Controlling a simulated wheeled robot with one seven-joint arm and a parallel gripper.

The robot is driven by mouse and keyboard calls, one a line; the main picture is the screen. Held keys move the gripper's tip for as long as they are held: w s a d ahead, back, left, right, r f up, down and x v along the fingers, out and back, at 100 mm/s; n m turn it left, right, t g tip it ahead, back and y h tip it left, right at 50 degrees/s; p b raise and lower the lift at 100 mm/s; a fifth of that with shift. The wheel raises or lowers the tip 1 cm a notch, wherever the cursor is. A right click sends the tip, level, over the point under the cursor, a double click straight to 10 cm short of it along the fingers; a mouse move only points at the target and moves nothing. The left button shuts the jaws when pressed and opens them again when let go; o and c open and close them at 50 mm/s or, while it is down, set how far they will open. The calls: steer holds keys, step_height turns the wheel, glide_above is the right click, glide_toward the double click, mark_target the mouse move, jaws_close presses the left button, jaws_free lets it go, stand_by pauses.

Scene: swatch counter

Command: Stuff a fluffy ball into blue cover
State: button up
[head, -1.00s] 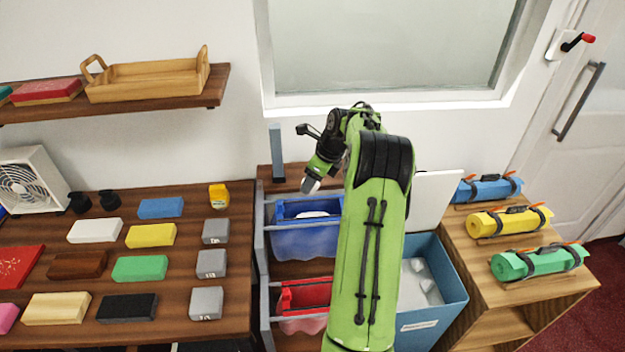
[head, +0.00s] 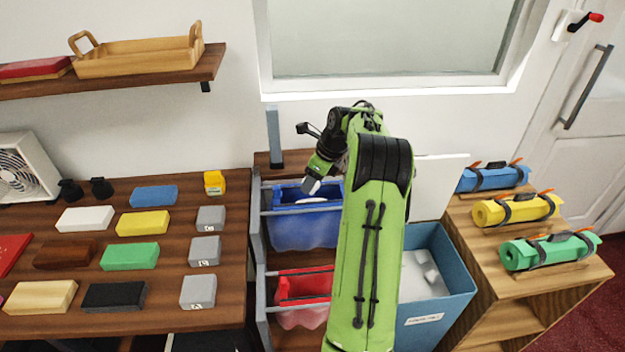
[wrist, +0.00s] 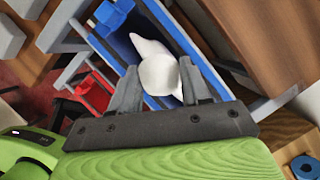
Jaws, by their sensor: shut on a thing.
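The blue cover (head: 300,228) hangs open-topped in a grey frame in the head view, below my gripper (head: 312,187). In the wrist view, the blue cover (wrist: 130,50) lies behind the fingers. My gripper (wrist: 155,82) is shut on a round white fluffy ball (wrist: 158,74), held between both fingertips. More white material (wrist: 148,44) shows behind the ball, within the blue rim. I cannot tell whether the ball touches the cover or is inside its mouth. My arm hides the cover's right edge in the head view.
A red cover (head: 305,316) hangs in front of the blue one. A blue bin (head: 455,302) with white pieces stands right of my arm. A table with coloured blocks (head: 130,255) is at the left, and a stand with rolled mats (head: 515,210) at the right.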

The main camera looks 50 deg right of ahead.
steer(key=shift+p, duration=0.5)
steer(key=o, duration=1.2)
steer(key=shift+o, duration=0.2)
step_height(320, 180, up, 6)
steer(key=p, duration=0.8)
stand_by(0.3)
